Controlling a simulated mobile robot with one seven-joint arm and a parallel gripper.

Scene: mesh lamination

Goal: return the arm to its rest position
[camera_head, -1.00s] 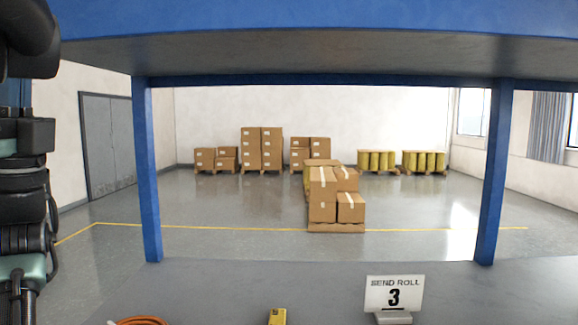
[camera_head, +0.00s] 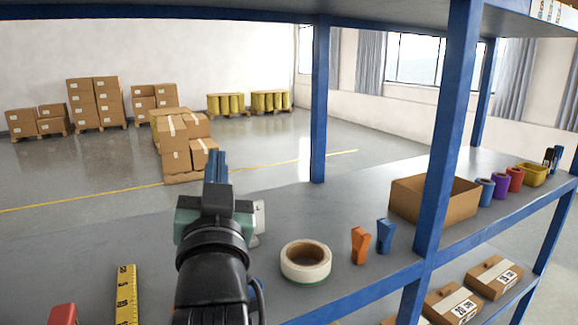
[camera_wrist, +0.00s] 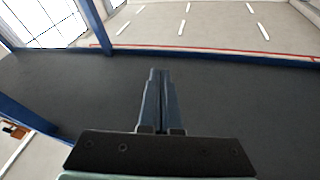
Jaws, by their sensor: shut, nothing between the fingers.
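My gripper (camera_head: 217,166) is at the end of my arm, which reaches forward over the grey shelf (camera_head: 285,205) in the head view. Its two blue fingers are together and point away from me. The wrist view also shows my gripper (camera_wrist: 158,72), with the fingers side by side and nothing between them. The grey shelf surface (camera_wrist: 230,95) lies beyond the fingers there.
A tape roll (camera_head: 306,262), orange clip (camera_head: 360,245), blue clip (camera_head: 385,236) and open cardboard box (camera_head: 432,200) stand right of my arm. A yellow ruler (camera_head: 126,295) and red object (camera_head: 62,315) lie left. Blue posts (camera_head: 445,140) rise at the right.

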